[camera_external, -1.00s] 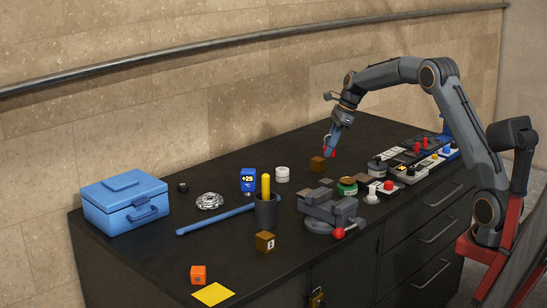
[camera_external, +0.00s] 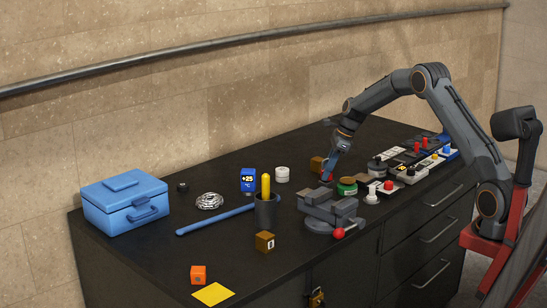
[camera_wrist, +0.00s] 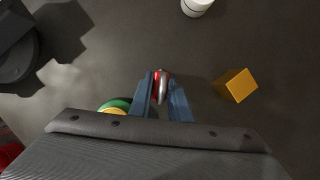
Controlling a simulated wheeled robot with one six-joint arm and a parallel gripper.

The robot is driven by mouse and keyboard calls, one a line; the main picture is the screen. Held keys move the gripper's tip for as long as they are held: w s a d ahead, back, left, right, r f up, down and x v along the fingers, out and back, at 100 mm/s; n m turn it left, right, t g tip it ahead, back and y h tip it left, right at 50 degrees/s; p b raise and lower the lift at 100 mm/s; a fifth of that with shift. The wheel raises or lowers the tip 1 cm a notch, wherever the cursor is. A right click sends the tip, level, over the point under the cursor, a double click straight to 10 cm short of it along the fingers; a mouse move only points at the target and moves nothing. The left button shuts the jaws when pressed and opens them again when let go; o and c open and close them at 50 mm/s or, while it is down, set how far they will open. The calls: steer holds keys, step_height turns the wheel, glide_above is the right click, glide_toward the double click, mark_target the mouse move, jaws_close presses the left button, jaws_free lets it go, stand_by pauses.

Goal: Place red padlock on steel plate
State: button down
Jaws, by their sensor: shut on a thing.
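My gripper (camera_external: 327,178) is low over the far middle of the dark bench top, fingers pointing down. It is shut on the red padlock (camera_external: 326,176). In the wrist view the padlock (camera_wrist: 161,84) shows red with a silvery shackle between the two blue fingertips (camera_wrist: 161,90). Whether its underside touches anything cannot be told. I cannot clearly make out the steel plate in the current views.
A brown-orange block (camera_external: 317,163) is close beside my gripper, and a green jar (camera_external: 347,186) stands on the other side. A grey vise (camera_external: 332,211) is in front. A white cylinder (camera_external: 282,174) stands to the left. Switch boxes line the right.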

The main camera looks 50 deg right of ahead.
steer(key=shift+f, duration=0.1)
steer(key=c, duration=1.6)
jaws_free()
steer(key=shift+c, duration=0.2)
steer(key=b+v, duration=0.3)
steer(key=v, duration=0.9)
steer(key=s+a+f+n+h, duration=0.1)
steer(key=s+a+f+n, duration=0.2)
steer(key=s+a+n, duration=0.2)
steer(key=s+a+f+n+g, duration=0.1)
steer(key=s+a+f+n, duration=0.2)
steer(key=s, duration=0.9)
steer(key=s+a+f+n+g+h, duration=0.1)
steer(key=s+a+f+n, duration=0.2)
steer(key=s+a+n, duration=0.4)
steer(key=shift+s+f+n+h, duration=0.15)
steer(key=shift+s+n, duration=0.3)
steer(key=shift+n, duration=0.6)
steer(key=shift+s+f+n+h, duration=0.15)
steer(key=shift+s+n, duration=0.3)
steer(key=shift+n, duration=0.6)
steer(key=s+a+f+n, duration=0.2)
steer(key=s+n, duration=0.6)
steer(key=s, duration=0.4)
steer(key=shift+s+f+g+h, duration=0.2)
steer(key=shift+f+g+h, duration=0.1)
steer(key=shift+f, duration=0.5)
steer(key=shift+a, duration=0.15)
